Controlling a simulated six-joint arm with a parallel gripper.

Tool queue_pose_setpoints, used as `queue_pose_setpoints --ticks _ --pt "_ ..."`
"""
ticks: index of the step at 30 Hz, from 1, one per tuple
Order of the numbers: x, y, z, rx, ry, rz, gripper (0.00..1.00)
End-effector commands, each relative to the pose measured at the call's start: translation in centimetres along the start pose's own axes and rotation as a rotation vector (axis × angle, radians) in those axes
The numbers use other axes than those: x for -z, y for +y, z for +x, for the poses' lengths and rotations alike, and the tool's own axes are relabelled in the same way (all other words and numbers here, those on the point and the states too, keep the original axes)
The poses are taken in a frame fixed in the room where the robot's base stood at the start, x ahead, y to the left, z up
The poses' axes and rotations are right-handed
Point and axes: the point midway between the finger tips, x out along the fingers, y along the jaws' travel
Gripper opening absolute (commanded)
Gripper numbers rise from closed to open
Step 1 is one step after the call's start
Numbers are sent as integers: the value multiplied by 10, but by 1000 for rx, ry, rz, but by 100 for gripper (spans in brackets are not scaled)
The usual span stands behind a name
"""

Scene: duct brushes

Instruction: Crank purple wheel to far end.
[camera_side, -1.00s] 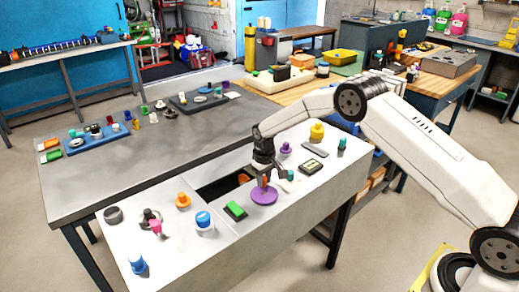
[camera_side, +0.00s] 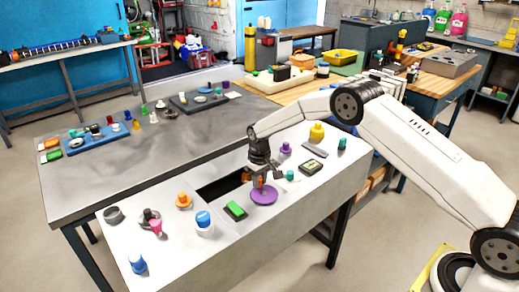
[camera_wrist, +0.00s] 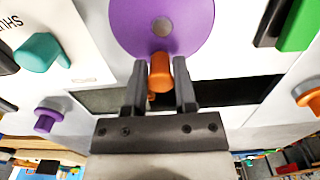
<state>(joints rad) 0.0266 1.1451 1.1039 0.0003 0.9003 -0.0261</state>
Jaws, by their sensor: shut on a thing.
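The purple wheel (camera_side: 264,196) lies flat on the light panel, in front of the dark slot. It fills the top middle of the wrist view (camera_wrist: 185,25), with a grey hub. An orange crank handle (camera_wrist: 160,72) stands at the wheel's edge nearest the slot. My gripper (camera_side: 262,180) is over that edge, pointing down. In the wrist view its two fingers (camera_wrist: 160,78) are shut on the orange handle, one on each side. A small orange patch shows just below the handle in the wrist view; I cannot tell what it belongs to.
The dark slot (camera_side: 222,188) runs behind the wheel. A green-topped switch (camera_side: 235,211) is left of the wheel. A teal knob (camera_side: 290,175) and a dark display box (camera_side: 311,167) are to the right. Orange (camera_side: 184,201) and blue (camera_side: 203,219) knobs stand farther left.

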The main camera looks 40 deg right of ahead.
Motion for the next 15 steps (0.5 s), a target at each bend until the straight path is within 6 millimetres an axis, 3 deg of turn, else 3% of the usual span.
queue_pose_setpoints --ticks 15 --pt "8 -12 -8 0 21 -1 2"
